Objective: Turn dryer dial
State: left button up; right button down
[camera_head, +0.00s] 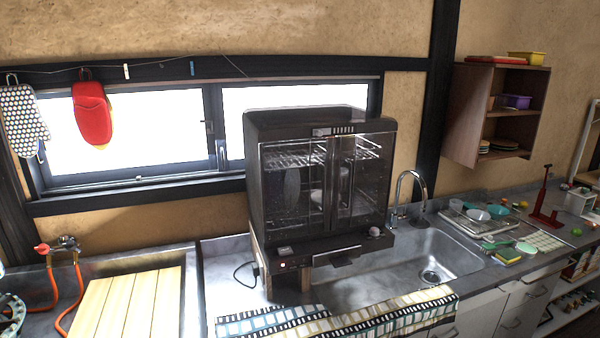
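The dish dryer (322,190) is a black cabinet with clear double doors, standing over the sink counter in the middle of the view. Its doors look shut, and wire racks and a few dishes show inside. A small round knob, which looks like the dial (375,232), sits at the lower right of its front. A small red light (284,265) shows at the lower left of the base. The dial is too small to read its setting. Neither of my grippers is in view.
A sink (430,262) with a faucet (410,190) lies right of the dryer. A patterned cloth (335,318) hangs over the front edge. A wooden slatted board (130,303) and an orange hose (75,290) are at left. A dish tray (475,222) stands at right.

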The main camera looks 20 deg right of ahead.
aim_at(374, 231)
jog(key=i+l+z, duration=0.6)
jog(key=i+z, duration=0.2)
jog(key=k, duration=0.1)
